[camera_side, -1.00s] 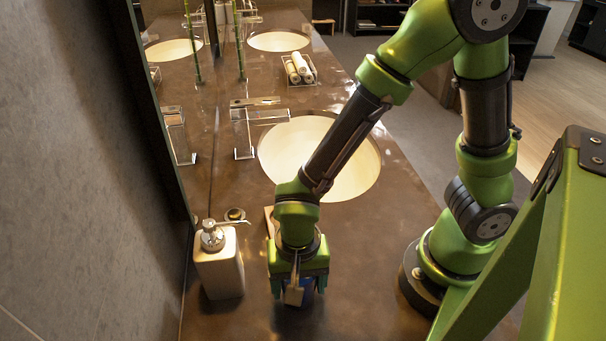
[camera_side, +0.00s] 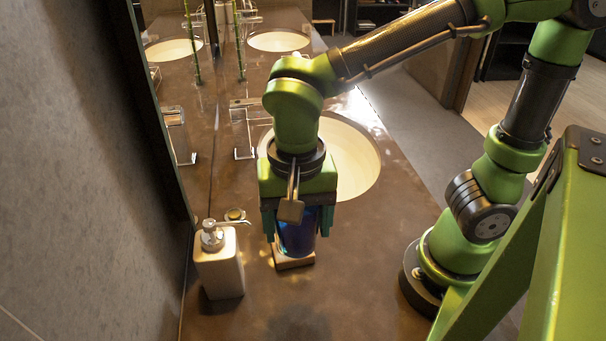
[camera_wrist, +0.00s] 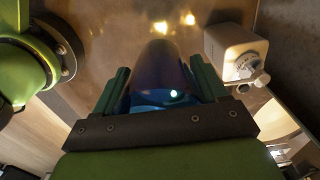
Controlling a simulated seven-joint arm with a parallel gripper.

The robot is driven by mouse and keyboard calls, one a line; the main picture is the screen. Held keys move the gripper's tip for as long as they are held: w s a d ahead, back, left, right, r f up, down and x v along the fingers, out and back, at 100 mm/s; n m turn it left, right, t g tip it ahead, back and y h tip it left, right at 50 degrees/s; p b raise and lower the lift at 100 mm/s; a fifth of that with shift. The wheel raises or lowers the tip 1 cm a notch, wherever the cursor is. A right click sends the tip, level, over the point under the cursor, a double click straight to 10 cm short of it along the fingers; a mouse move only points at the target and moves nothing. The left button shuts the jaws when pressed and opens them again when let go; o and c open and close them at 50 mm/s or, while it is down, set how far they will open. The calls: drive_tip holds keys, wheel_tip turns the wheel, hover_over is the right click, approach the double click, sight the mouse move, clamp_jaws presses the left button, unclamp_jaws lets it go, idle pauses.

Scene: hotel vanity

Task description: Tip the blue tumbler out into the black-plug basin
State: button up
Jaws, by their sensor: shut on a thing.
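The blue tumbler (camera_side: 297,239) is between my gripper's teal fingers in the side view. My gripper (camera_side: 298,226) is shut on it, pointing down, and the tumbler looks roughly upright, above the counter. In the wrist view the tumbler (camera_wrist: 158,75) sits between both fingers of my gripper (camera_wrist: 160,88); its contents cannot be made out. The near basin (camera_side: 358,160) is a pale oval behind my gripper, partly hidden by it. A far basin (camera_side: 278,41) is further back. No plug shows in either, so I cannot tell which has the black one.
A white soap dispenser (camera_side: 219,265) stands left of my gripper, also in the wrist view (camera_wrist: 230,50). A tap (camera_side: 243,135) stands left of the near basin. The front counter (camera_side: 345,285) is clear.

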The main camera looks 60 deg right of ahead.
drive_tip(key=r, duration=0.5)
drive_tip(key=shift+w+d+r, duration=0.1)
drive_tip(key=shift+w, duration=0.15)
drive_tip(key=w+d+r+n, duration=0.2)
drive_tip(key=w+d+n, duration=0.2)
drive_tip(key=w+d, duration=1.55)
drive_tip(key=w+d+f+n, duration=0.2)
drive_tip(key=d+n, duration=0.2)
drive_tip(key=d, duration=2.1)
wheel_tip(320, 180, down, 16)
drive_tip(key=d+h, duration=0.1)
drive_tip(key=h, duration=2.1)
drive_tip(key=shift+w+d, duration=0.15)
drive_tip(key=shift+w, duration=0.05)
